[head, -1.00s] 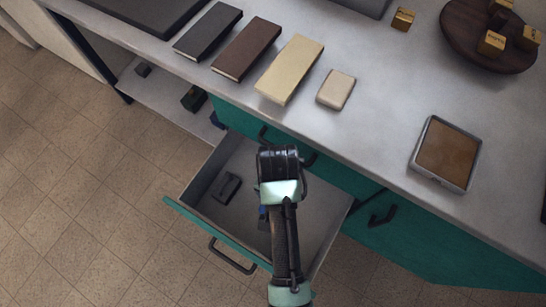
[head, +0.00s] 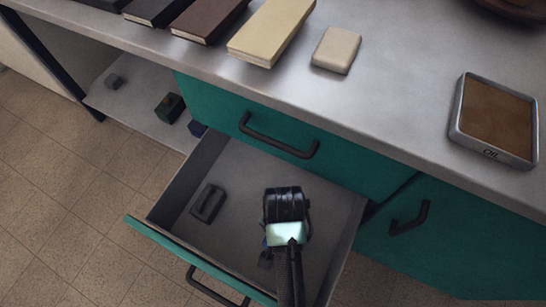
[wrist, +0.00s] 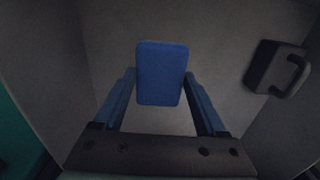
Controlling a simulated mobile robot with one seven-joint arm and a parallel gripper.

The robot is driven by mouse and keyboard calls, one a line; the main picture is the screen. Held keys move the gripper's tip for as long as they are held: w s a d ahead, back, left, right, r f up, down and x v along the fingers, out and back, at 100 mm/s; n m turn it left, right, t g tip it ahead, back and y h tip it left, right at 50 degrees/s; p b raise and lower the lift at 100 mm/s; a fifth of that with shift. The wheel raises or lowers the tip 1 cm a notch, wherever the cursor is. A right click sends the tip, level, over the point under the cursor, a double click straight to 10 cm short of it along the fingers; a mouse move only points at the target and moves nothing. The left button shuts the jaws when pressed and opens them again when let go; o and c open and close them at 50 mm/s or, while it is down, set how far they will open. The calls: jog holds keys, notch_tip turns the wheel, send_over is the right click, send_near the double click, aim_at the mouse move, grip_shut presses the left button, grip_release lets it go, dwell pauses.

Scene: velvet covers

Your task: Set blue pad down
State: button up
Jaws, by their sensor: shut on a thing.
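In the wrist view a blue pad (wrist: 161,72) sits between the two fingers of my gripper (wrist: 160,88), which is shut on it. Below the pad is the grey floor of an open drawer (head: 240,165). In the head view my gripper (head: 266,258) points down into this drawer, and my wrist hides most of it and the pad. I cannot tell whether the pad touches the drawer floor.
A dark block with a handle (head: 208,203) lies in the drawer's left part and also shows in the wrist view (wrist: 276,68). The drawer walls stand close around my gripper. Above is the counter (head: 400,90) with bars, a beige block (head: 336,50) and a brown-filled tray (head: 455,118).

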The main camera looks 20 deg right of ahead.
notch_tip(320, 180, down, 9)
jog(key=b, duration=0.4)
jog(key=shift+f+b, duration=0.1)
jog(key=shift+b, duration=0.2)
jog(key=o, duration=1.3)
jog(key=shift+c, duration=0.2)
notch_tip(320, 180, up, 12)
jog(key=p, duration=0.6)
